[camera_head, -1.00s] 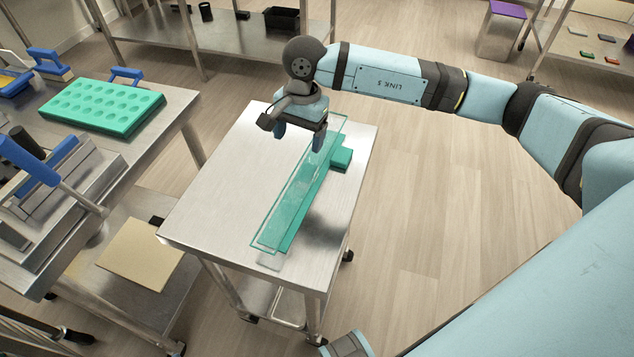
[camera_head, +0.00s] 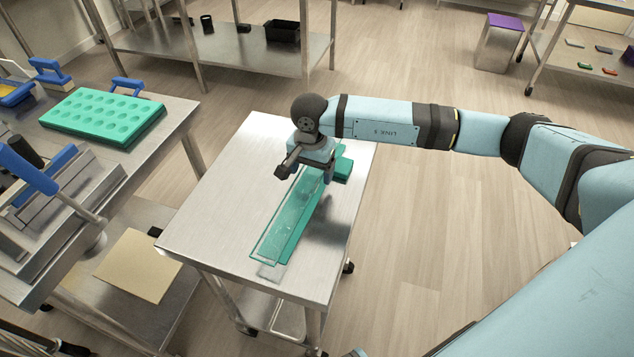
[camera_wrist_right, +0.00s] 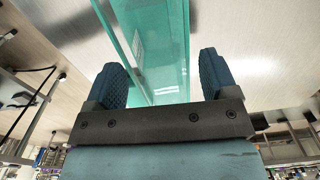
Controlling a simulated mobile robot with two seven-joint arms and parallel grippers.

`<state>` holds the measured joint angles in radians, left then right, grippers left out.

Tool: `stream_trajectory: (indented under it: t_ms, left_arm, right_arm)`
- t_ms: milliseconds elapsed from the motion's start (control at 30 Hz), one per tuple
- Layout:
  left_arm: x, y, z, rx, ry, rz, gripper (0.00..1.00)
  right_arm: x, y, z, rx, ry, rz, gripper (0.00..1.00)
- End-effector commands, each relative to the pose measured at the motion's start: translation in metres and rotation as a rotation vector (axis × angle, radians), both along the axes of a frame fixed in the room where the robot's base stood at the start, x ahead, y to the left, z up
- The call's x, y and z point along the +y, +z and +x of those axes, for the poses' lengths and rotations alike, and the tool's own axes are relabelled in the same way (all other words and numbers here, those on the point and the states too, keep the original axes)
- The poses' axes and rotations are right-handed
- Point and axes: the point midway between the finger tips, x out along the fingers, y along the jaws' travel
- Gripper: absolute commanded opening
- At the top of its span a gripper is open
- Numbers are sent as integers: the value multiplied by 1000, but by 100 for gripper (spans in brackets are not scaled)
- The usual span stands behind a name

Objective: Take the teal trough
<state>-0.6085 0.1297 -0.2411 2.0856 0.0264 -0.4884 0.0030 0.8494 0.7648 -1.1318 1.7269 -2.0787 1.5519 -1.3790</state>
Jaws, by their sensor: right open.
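The teal trough (camera_head: 296,220) is a long, narrow, see-through tray on the steel cart. It lies lengthwise, from the cart's near edge to under my right gripper. My right gripper (camera_head: 312,172) is above its far part, which it partly hides, close to a small teal block at the trough's far end. In the right wrist view my right gripper (camera_wrist_right: 163,85) is open. Its two blue pads stand on either side of the trough (camera_wrist_right: 155,45), with gaps; whether either pad touches it I cannot tell. My left gripper is not in view.
The steel cart top (camera_head: 225,190) is bare left of the trough. A table at left holds a teal mold with round cavities (camera_head: 103,115) and blue-handled equipment. Back shelves hold a black bin (camera_head: 282,31). A purple-topped box (camera_head: 503,22) stands on the floor.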

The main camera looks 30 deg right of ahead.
Motion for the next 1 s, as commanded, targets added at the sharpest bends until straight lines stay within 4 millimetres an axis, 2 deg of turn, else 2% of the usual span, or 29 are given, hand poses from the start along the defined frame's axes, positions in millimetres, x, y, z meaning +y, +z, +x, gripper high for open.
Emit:
stream_trajectory:
  t_ms: [100,167,400,567,867,1000]
  left_arm:
    - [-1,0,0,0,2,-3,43]
    - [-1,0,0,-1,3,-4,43]
    - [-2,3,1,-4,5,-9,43]
    - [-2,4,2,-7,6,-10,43]
    - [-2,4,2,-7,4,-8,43]
    - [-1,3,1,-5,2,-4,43]
  right_arm:
    - [0,-20,-1,3,0,0,79]
    - [-1,-26,-1,2,0,0,79]
    - [0,-28,-1,1,1,1,79]
    - [0,-28,-1,1,1,1,42]
    - [0,-25,-1,0,0,1,42]
    - [-1,-16,0,-2,0,2,42]
